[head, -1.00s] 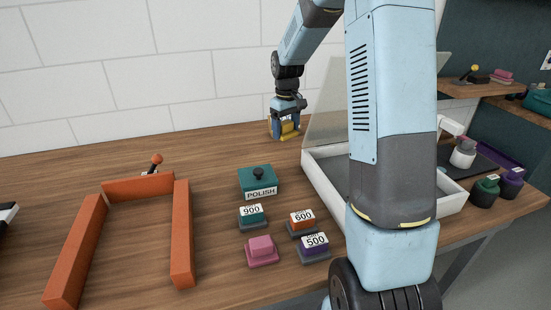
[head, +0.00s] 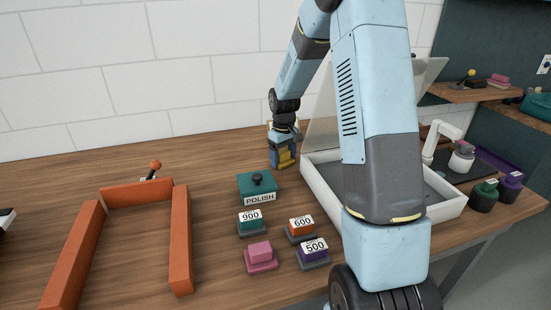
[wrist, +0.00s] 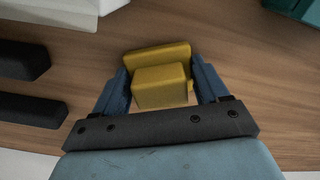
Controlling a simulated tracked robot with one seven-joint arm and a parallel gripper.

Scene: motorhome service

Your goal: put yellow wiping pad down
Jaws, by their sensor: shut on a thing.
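The yellow wiping pad (wrist: 160,82) is between the two blue fingers of my gripper (wrist: 162,90) in the wrist view. My gripper is shut on its block-shaped upper part, and a wider yellow base shows beyond it. In the head view, my gripper (head: 283,155) points down at the back of the wooden bench, left of the white tray. The yellow pad (head: 284,158) shows low at its fingers, close to the bench top. I cannot tell whether the pad touches the wood.
A teal POLISH block (head: 257,188) and blocks marked 900 (head: 250,222), 600 (head: 301,228) and 500 (head: 313,253) stand in front, with a pink block (head: 261,256). The white tray (head: 322,190) is to the right. An orange frame (head: 180,240) lies left. Bare wood lies behind the frame.

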